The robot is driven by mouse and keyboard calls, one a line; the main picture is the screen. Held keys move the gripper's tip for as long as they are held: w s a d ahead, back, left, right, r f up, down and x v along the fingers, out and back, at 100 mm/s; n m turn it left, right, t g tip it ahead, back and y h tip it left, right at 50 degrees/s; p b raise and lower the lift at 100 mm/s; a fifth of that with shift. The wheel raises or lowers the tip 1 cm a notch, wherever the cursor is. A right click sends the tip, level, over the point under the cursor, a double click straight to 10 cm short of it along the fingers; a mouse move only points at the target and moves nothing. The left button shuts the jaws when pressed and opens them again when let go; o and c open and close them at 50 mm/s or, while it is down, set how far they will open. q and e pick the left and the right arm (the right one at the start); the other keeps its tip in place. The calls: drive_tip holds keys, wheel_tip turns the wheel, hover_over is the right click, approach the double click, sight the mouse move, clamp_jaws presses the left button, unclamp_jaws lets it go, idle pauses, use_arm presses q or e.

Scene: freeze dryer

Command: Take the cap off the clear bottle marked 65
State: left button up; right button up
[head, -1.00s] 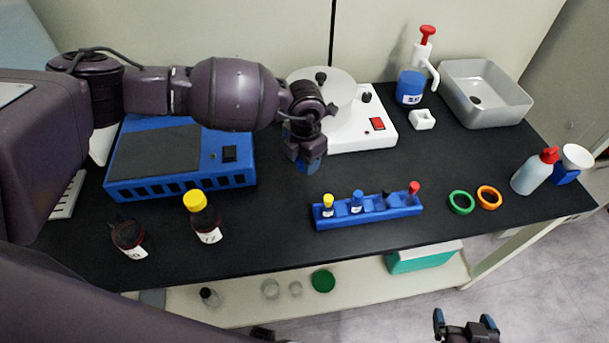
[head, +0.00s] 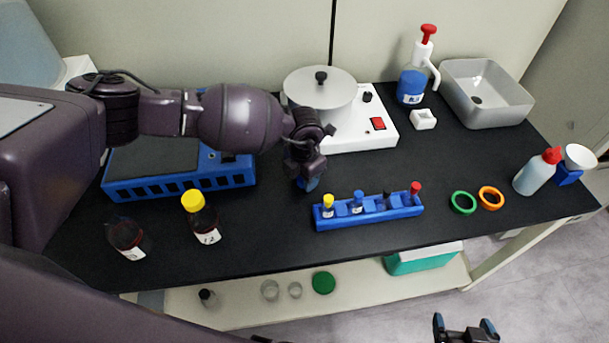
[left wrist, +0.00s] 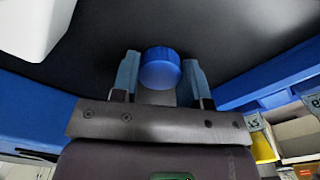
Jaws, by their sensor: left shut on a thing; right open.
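My left gripper (head: 307,184) hangs over the black bench, left of the blue rack. In the left wrist view it is shut on a small blue-capped bottle; the ribbed blue cap (left wrist: 160,68) stands up between the fingers, with a pale, clear-looking body below it. No number shows on it, so I cannot tell if it is marked 65. In the head view the hand mostly hides it. My right gripper (head: 464,328) is open and empty at the bottom edge, in front of the bench.
A blue rack (head: 368,212) holds several small capped vials. A yellow-capped dark bottle (head: 203,220) and another dark bottle (head: 128,238) stand at front left. Behind are a blue device (head: 180,182) and white machine (head: 358,133). Green (head: 463,202) and orange rings (head: 490,198) lie right.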

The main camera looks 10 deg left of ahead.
use_arm(q)
drive_tip(key=o, duration=1)
drive_tip(key=shift+f, duration=0.15)
drive_tip(key=shift+r, duration=0.3)
wheel_tip(320, 180, up, 12)
drive_tip(key=shift+f+p, duration=0.1)
drive_tip(key=shift+p, duration=0.5)
